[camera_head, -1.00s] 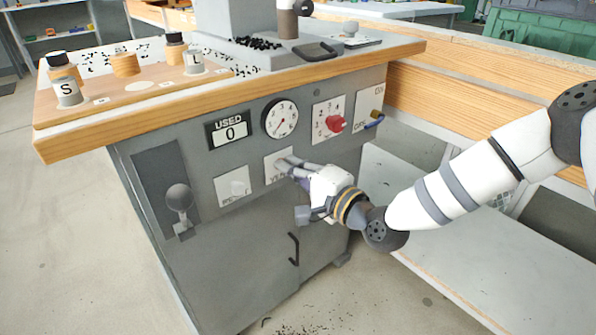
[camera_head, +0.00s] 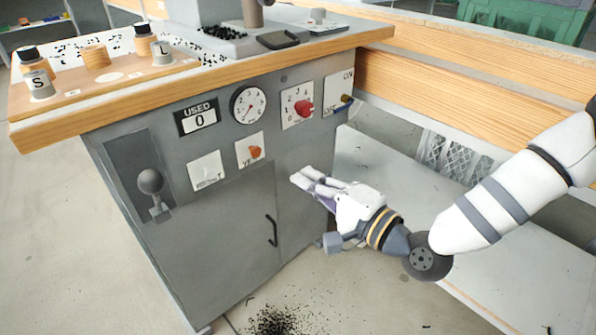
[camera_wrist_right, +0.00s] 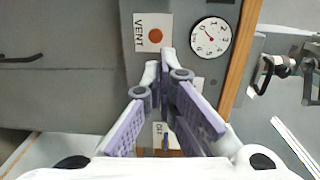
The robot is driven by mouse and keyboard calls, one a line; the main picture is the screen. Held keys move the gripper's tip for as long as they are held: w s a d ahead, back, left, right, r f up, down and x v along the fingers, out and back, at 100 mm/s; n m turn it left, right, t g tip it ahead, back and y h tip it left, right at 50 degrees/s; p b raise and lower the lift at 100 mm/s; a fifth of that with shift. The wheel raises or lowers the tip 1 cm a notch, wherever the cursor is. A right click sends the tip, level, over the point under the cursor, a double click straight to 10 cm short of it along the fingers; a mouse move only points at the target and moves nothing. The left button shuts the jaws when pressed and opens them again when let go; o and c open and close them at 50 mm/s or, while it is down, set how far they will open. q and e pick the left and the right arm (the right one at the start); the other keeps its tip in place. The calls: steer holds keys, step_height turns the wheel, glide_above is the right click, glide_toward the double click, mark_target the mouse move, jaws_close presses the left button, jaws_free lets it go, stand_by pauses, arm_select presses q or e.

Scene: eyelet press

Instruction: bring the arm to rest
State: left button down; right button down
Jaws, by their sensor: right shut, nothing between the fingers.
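My right gripper (camera_head: 300,179) is shut and empty. It hangs in front of the grey press cabinet (camera_head: 215,240), below and to the right of the orange VENT button (camera_head: 255,152). It looks clear of the panel. In the right wrist view the two fingers (camera_wrist_right: 166,58) come together at their tips, with the VENT button (camera_wrist_right: 155,36) and the dial (camera_wrist_right: 211,38) beyond them. My right arm reaches in from the right edge of the head view. My left gripper is not in view.
The panel also has a lever (camera_head: 151,182), a USED counter reading 0 (camera_head: 198,117), a red knob (camera_head: 304,108) and an ON/OFF switch (camera_head: 346,99). The wooden worktop edge (camera_head: 200,80) overhangs it. Black bits (camera_head: 275,322) lie on the floor. A low pale shelf (camera_head: 400,200) stands at the right.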

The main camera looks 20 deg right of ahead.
stand_by(0.3)
